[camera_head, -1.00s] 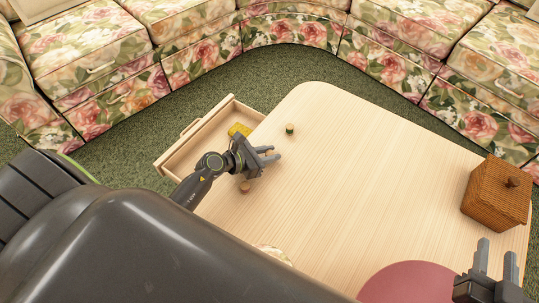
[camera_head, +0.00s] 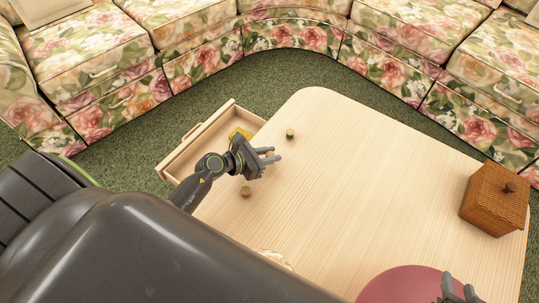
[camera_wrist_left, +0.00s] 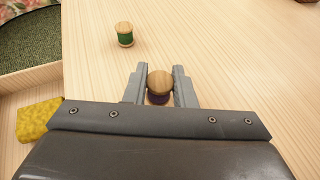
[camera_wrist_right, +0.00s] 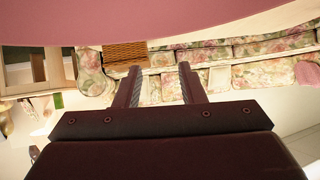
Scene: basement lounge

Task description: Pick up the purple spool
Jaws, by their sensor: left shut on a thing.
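The purple spool (camera_wrist_left: 160,82) has a round wooden top with dark purple thread just visible below it. In the left wrist view it sits between the two fingers of my left gripper (camera_wrist_left: 158,88), which is shut on it. In the head view my left gripper (camera_head: 270,154) is over the table's left side, and the spool is not clearly visible there. I cannot tell whether it is raised off the table. My right gripper (camera_wrist_right: 160,84) is open and empty; in the head view its fingertips (camera_head: 458,287) show at the bottom right.
A green spool (camera_head: 290,134) stands beyond my left gripper on the table (camera_head: 370,180). Another small spool (camera_head: 245,191) stands nearer. An open drawer (camera_head: 190,158) holds a yellow item (camera_head: 239,133). A wicker box (camera_head: 494,200) and a dark pink round mat (camera_head: 405,283) are at right.

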